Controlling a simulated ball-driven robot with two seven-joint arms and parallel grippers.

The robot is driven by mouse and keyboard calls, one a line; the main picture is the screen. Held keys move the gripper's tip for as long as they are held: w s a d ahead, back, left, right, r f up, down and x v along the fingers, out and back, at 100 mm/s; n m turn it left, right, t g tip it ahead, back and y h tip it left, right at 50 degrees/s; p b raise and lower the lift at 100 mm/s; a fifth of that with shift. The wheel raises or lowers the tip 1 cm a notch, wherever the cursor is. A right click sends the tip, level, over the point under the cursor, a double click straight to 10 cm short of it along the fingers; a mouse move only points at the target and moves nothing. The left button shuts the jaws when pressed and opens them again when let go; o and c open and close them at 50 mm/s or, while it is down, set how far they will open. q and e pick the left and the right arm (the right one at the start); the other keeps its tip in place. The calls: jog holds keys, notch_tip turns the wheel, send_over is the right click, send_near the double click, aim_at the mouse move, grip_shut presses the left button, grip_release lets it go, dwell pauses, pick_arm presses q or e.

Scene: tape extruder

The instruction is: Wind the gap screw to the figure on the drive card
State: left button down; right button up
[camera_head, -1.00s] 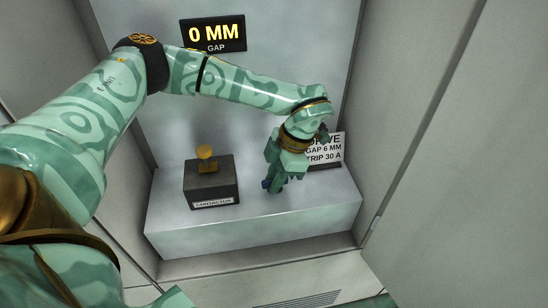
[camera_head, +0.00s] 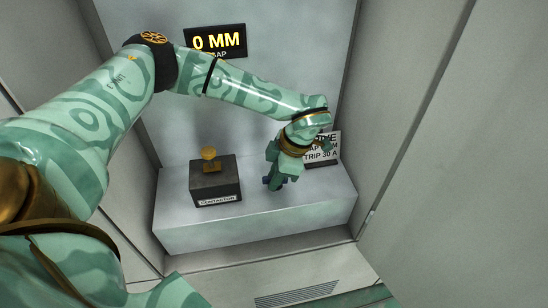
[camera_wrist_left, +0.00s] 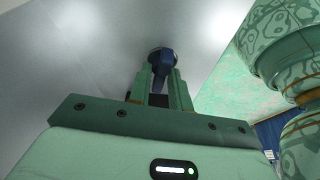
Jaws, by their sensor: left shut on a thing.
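My left gripper (camera_head: 272,183) reaches down in front of the back panel, to the right of the contactor box. In the left wrist view its two fingers (camera_wrist_left: 161,88) are shut on the blue handle of the gap screw (camera_wrist_left: 163,62), which has a dark round collar against the pale panel. In the head view the screw is mostly hidden by the gripper. The gap display (camera_head: 216,41) reads 0 MM. My right gripper is not in view.
Grey walls close in the alcove on both sides. The ledge front is clear.

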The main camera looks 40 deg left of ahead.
pick_arm(q)
jog(key=shift+r+m+t+p, duration=0.2)
jog(key=shift+m+t+p, duration=0.1)
jog(key=shift+m+p, duration=0.65)
jog(key=shift+m+y+p, duration=0.25)
jog(key=shift+y+p, duration=0.05)
jog(key=shift+p, duration=0.2)
jog(key=shift+w+f, duration=0.1)
jog(key=shift+f, duration=0.05)
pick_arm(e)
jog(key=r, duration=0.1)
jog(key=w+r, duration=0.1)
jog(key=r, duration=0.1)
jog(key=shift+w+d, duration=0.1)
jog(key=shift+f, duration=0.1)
pick_arm(q)
jog(key=shift+m+t+p, duration=0.3)
jog(key=shift+m+p, duration=0.3)
jog(key=shift+p, duration=0.15)
jog(key=c, duration=1.4)
grip_release()
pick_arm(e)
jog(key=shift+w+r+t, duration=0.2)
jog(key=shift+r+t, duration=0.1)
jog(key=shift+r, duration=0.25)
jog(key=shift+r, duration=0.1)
